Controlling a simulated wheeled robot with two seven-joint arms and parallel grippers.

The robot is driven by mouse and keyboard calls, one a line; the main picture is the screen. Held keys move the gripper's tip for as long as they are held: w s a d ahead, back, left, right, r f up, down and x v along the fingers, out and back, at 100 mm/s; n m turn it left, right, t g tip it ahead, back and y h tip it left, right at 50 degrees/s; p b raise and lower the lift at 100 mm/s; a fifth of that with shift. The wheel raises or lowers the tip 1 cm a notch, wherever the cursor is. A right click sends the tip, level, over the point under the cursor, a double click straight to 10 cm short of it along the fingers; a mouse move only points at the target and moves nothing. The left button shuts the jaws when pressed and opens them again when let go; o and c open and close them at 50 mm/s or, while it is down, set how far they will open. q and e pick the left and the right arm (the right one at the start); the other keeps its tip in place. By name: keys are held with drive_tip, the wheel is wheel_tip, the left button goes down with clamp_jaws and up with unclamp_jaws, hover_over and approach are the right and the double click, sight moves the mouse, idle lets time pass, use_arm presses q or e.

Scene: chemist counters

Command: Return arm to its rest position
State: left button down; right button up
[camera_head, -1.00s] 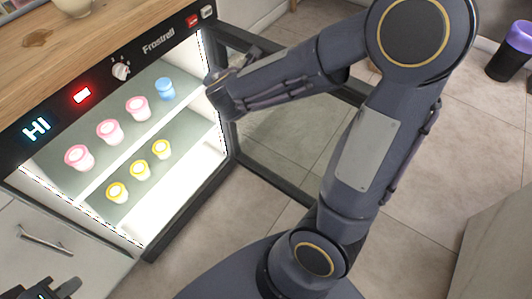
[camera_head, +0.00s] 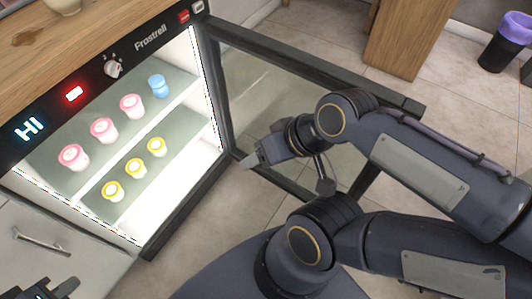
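My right arm comes in from the right and is folded at the elbow. Its gripper (camera_head: 252,161) is in front of the fridge's open door, just right of the lit fridge opening. It holds nothing that I can see, and its finger gap is not clear from this side. My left gripper (camera_head: 62,288) shows only partly at the bottom left corner, below the fridge, cut off by the picture edge. No object shows in it, and its opening cannot be made out.
The lit fridge (camera_head: 170,213) holds several pink-lidded cups, a blue one (camera_head: 158,86) and yellow-lidded cups (camera_head: 135,168) on shelves. Its glass door (camera_head: 300,62) stands open behind my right arm. A wooden counter (camera_head: 95,30) lies above. A black-and-purple bin (camera_head: 505,45) stands far right on open floor.

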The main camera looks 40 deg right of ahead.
drive_tip(key=shift+r, duration=0.1)
wheel_tip(320, 180, up, 30)
drive_tip(key=p, duration=2.9)
drive_tip(key=shift+f+p, duration=0.25)
drive_tip(key=shift+p, duration=0.1)
